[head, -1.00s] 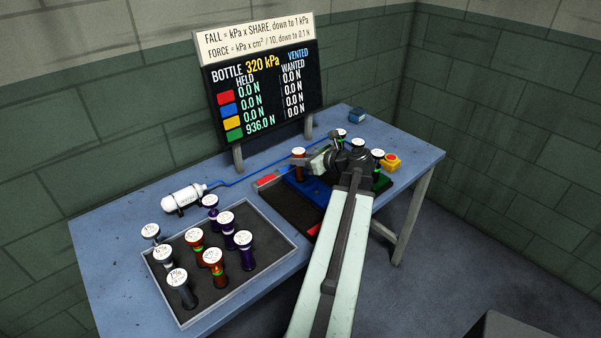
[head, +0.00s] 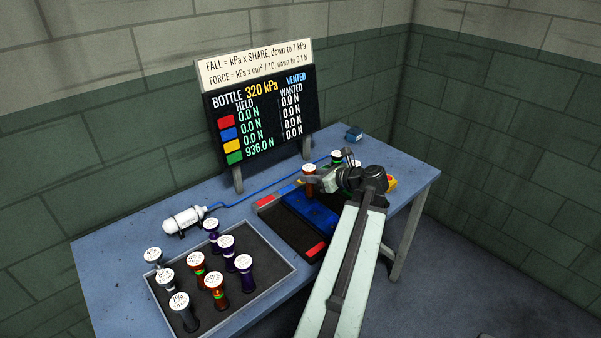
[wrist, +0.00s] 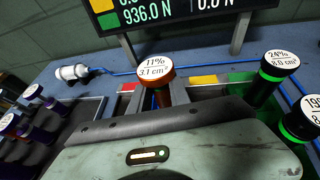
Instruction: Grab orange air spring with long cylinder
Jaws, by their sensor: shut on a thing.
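An orange air spring (head: 309,179) with a white round cap stands upright at the blue part of the dark rack. In the wrist view the same spring (wrist: 156,88) has a cap reading 11% and 3.1 cm². My gripper (head: 310,187) is shut on this spring. I cannot tell whether the spring's foot is clear of the rack. Two other orange springs, one (head: 197,268) and another (head: 215,291) nearer me, stand in the grey tray (head: 283,280).
The dark rack (head: 274,212) has red, blue and other coloured patches. Green-banded springs (wrist: 267,78) stand close right of my gripper. A white bottle (head: 184,220) with a blue hose lies behind the tray. The display board (head: 262,125) stands at the table's back edge.

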